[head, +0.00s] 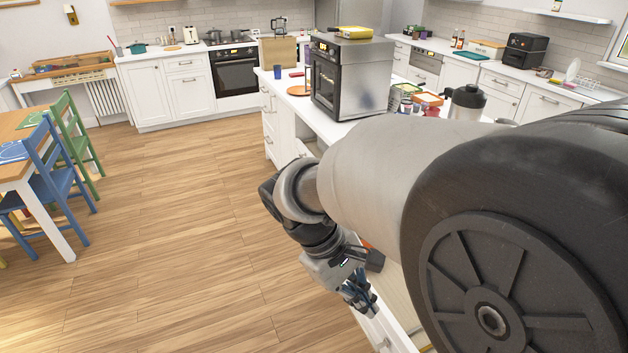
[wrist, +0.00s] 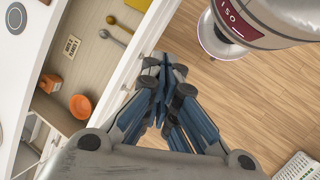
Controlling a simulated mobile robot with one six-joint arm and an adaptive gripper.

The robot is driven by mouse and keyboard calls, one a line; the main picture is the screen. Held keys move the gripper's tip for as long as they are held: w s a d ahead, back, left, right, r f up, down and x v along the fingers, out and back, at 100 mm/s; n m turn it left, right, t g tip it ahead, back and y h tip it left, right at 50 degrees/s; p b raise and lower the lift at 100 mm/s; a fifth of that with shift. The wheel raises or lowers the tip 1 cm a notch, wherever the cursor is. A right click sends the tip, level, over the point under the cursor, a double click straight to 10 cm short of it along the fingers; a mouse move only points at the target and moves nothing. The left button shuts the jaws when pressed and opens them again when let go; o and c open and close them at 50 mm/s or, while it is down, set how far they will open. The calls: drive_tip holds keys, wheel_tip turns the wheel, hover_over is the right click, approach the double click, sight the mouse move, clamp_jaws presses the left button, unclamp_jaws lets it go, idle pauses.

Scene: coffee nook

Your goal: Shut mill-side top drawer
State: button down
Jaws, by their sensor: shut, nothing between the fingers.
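An open white drawer (wrist: 137,62) runs diagonally across the left half of the wrist view, and its inside is visible. In the head view part of a drawer (head: 385,325) shows below my gripper, mostly hidden by my arm. My gripper (head: 362,297) is shut and empty. In the wrist view my gripper's fingertips (wrist: 166,66) are at the outer side of the drawer front, over the floor. They look very close to the front; I cannot tell whether they touch it. No mill can be made out clearly.
The drawer holds an orange bowl (wrist: 81,106), an orange box (wrist: 50,83), a small sign (wrist: 71,46) and spoon-like utensils (wrist: 113,37). The counter carries an oven (head: 340,78) and a steel jug (head: 467,102). Wooden floor (head: 190,220) is clear left of my arm; chairs (head: 50,185) stand far left.

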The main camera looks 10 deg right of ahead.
drive_tip(key=w+a+f+n+h+b, duration=0.1)
drive_tip(key=w+a+f+n+h, duration=0.25)
drive_tip(key=f, duration=0.55)
drive_tip(key=w+a+f+n+h+b, duration=0.1)
drive_tip(key=w+a+f+n+h, duration=0.25)
drive_tip(key=f, duration=0.45)
wheel_tip(320, 180, down, 18)
drive_tip(key=s+a+n+t+h+b, duration=0.1)
drive_tip(key=s+a+n+t+h, duration=0.15)
drive_tip(key=n+t+h, duration=0.4)
drive_tip(key=w+d, duration=0.2)
drive_tip(key=d, duration=0.4)
drive_tip(key=w+d+n+y, duration=0.1)
drive_tip(key=w+d, duration=0.1)
drive_tip(key=d, duration=0.5)
drive_tip(key=shift+w+d+t+b, duration=0.15)
drive_tip(key=shift+w+t+b, duration=0.1)
drive_tip(key=shift+t+b, duration=0.15)
drive_tip(key=shift+f+y, duration=0.1)
drive_tip(key=shift+y, duration=0.15)
